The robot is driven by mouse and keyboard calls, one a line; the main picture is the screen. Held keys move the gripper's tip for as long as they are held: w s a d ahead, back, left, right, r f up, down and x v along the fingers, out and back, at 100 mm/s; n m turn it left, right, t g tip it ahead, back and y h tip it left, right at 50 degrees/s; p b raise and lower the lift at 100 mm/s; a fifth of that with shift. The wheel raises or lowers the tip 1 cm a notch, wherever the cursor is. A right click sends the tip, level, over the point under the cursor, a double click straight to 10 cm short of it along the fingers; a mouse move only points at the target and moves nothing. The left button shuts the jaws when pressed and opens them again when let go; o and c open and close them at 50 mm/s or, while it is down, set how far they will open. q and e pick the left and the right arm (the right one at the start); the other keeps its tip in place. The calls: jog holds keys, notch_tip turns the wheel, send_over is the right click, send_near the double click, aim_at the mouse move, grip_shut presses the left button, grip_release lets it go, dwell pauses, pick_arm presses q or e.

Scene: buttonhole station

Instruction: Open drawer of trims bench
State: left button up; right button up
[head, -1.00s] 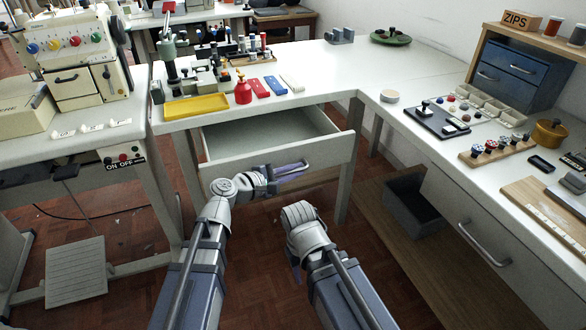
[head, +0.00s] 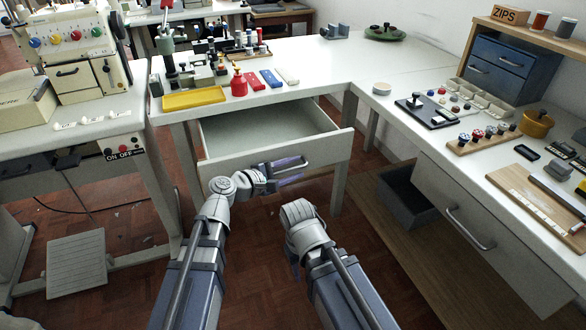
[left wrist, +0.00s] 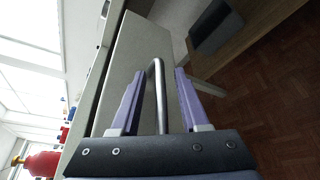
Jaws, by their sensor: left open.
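A pale drawer (head: 215,172) under the middle white bench (head: 330,72) stands well out, its empty inside visible. Its bar handle (head: 292,163) faces me. My left gripper (head: 290,174) is at this handle. In the left wrist view the handle (left wrist: 159,80) lies between the two purple fingers of the open left gripper (left wrist: 157,95), with gaps on both sides. A second drawer (head: 440,195), with its own bar handle (head: 470,228), is closed under the right bench. My right arm's wrist is folded low; its gripper is mostly hidden.
The right bench carries a blue cabinet (head: 510,70), bead trays and a brass pot (head: 537,123). A dark open bin (head: 408,200) stands on a low shelf below. A sewing machine table is at left with a pedal (head: 77,262). Floor around my arms is clear.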

pick_arm(q)
jog(key=p+v, duration=0.1)
jog(key=v, duration=0.7)
jog(key=shift+p, duration=0.3)
